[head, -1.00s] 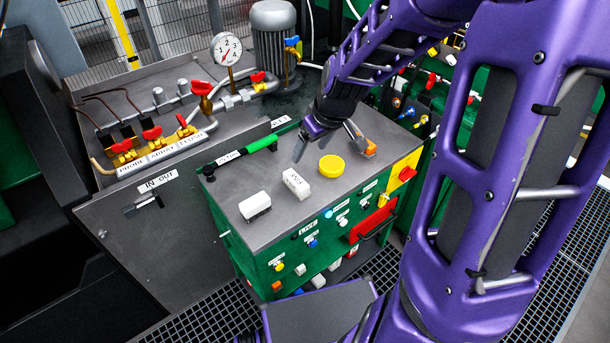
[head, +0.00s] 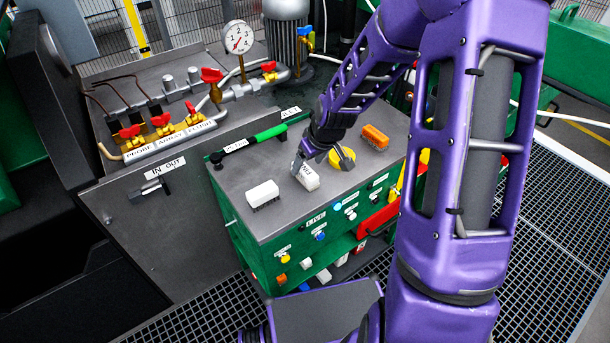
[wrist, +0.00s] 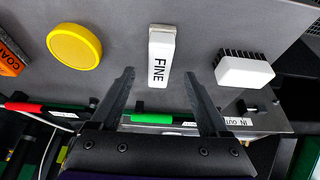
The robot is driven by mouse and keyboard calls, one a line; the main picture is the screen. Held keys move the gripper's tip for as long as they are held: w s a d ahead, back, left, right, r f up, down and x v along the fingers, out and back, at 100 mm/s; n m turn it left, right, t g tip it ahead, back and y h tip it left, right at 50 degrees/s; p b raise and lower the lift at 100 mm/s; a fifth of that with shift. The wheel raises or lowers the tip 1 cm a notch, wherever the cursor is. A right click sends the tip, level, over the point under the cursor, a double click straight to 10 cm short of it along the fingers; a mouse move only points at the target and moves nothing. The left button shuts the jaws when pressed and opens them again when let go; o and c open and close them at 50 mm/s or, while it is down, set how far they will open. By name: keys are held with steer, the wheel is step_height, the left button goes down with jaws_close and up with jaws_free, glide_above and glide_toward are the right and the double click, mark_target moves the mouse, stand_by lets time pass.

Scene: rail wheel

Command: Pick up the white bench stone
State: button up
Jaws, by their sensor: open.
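The white bench stone (wrist: 158,70), a small white block marked FINE, lies on the grey top of the green cabinet. It also shows in the head view (head: 309,180), partly hidden behind my gripper. My gripper (wrist: 160,74) is open and empty. In the wrist view its two dark fingers point towards the stone, one on each side of its near end with gaps between. In the head view my gripper (head: 308,160) is right at the stone; its height above the top is hard to tell.
A yellow round tin (head: 347,159) and an orange block (head: 375,137) lie right of the stone in the head view. A white brush (head: 262,193) lies to its left. A green-handled bar (head: 270,134) runs along the back edge. Pipes and a gauge (head: 238,38) stand behind.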

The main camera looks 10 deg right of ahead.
mark_target(305, 169)
steer(key=x, duration=0.4)
steer(key=shift+w+f, duration=0.1)
steer(key=shift+f, duration=0.05)
jaws_close()
